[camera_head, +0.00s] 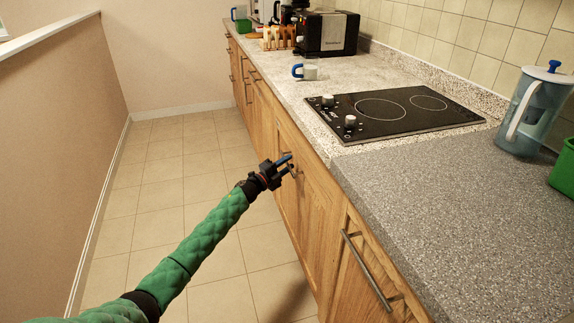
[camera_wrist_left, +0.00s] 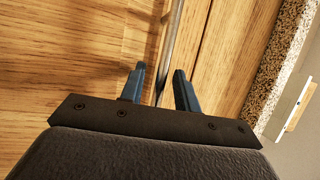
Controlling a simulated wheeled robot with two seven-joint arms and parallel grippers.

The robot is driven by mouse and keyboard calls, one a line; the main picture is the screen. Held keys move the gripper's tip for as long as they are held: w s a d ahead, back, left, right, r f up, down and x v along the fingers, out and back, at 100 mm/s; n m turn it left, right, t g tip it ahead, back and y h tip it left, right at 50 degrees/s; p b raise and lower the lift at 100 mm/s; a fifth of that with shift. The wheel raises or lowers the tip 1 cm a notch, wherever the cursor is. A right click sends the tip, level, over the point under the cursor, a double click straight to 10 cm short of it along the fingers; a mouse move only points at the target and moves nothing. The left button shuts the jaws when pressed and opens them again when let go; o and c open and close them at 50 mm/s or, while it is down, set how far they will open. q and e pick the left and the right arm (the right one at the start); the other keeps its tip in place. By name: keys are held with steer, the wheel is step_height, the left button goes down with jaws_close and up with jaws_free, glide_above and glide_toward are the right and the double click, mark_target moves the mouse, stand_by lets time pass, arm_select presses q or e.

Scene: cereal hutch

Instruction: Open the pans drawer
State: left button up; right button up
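My left gripper (camera_head: 286,164) is at the wooden cabinet front below the cooktop, beside a metal bar handle (camera_head: 294,172). In the left wrist view its two blue fingers (camera_wrist_left: 160,70) are apart, with the bar handle (camera_wrist_left: 169,45) running between them and a gap showing on each side. Wooden drawer front (camera_wrist_left: 90,40) fills the background there. The front (camera_head: 318,200) looks shut, flush with its neighbours. My gripper hides part of the handle in the head view. I cannot tell from any label which front is the pans drawer. My right gripper is not in view.
A black cooktop (camera_head: 395,108) is set in the counter above. Another bar handle (camera_head: 367,272) is on the nearer cabinet front. A mug (camera_head: 309,72), toaster (camera_head: 326,34) and pitcher (camera_head: 524,112) stand on the counter. The tiled floor (camera_head: 215,265) left of the cabinets is clear.

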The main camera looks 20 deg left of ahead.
arm_select(q)
steer(key=shift+w+d, duration=0.1)
steer(key=shift+c, duration=0.2)
jaws_close()
steer(key=s+a, duration=0.9)
steer(key=a, duration=0.4)
steer(key=s+a, duration=0.8)
steer(key=a, duration=0.5)
steer(key=shift+s+p, duration=0.35)
steer(key=shift+p, duration=0.05)
steer(key=shift+o, duration=0.2)
jaws_free()
